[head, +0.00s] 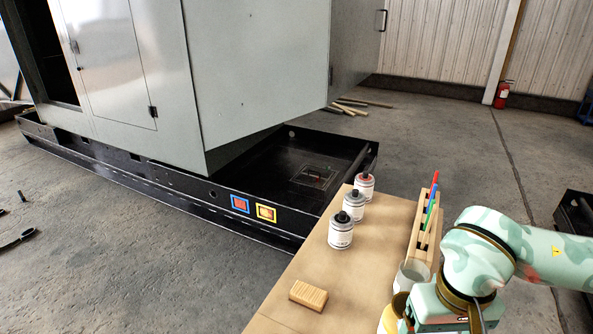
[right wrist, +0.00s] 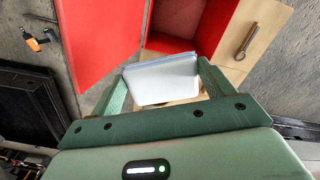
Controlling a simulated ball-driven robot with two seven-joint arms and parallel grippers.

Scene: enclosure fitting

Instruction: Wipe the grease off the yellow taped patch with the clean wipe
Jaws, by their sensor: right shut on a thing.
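The yellow taped patch (head: 265,213) is on the side of the black base under the grey enclosure, just right of a blue taped patch (head: 240,204). In the head view my right arm is at the lower right, over the bench's right side and well away from the patch. The wipe cannot be made out there. My left gripper is not in view.
The wooden bench (head: 345,285) carries several cans (head: 341,230), a wooden block (head: 308,295) and a rack (head: 426,232) of coloured pens. The right wrist view shows a red open-fronted box (right wrist: 178,42) beyond the wipe. Floor left of the bench is mostly clear.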

